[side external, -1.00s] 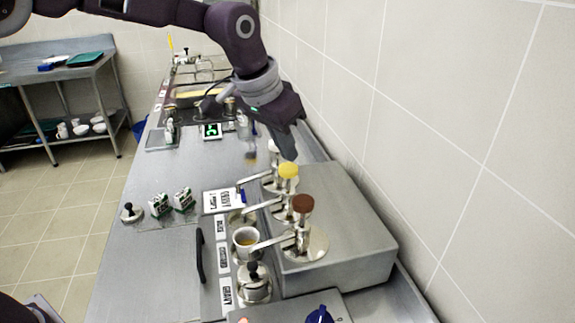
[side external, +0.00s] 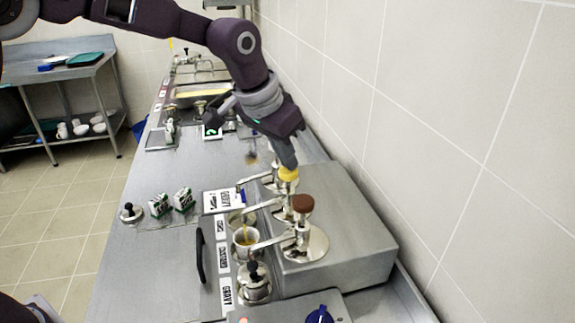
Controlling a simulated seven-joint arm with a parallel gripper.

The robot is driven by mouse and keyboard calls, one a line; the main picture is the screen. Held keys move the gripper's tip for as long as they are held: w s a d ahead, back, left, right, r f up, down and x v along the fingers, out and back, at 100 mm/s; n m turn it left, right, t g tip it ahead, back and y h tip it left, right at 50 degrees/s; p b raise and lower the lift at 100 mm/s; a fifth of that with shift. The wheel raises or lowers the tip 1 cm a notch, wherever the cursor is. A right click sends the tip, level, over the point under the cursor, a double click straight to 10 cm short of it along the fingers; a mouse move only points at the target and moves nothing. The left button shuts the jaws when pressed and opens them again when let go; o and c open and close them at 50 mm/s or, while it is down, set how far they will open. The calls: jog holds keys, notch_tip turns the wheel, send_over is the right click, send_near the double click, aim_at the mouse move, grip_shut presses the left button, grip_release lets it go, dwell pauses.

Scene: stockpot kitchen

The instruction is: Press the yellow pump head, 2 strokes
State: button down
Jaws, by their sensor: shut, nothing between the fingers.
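The yellow pump head (side external: 288,174) is the middle of the pumps on the steel dispenser box, just behind the brown pump head (side external: 303,203). My gripper (side external: 287,163) is shut and empty, and its fingertips point down onto the top of the yellow head, appearing to touch it. The pale pump head behind is mostly hidden by my gripper.
The steel dispenser box (side external: 345,225) runs along the tiled wall at right.

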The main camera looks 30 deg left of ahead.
jog(key=shift+f, duration=1.25)
jog(key=shift+r, duration=2.2)
jog(key=shift+r, duration=0.1)
jog(key=shift+r, duration=2.4)
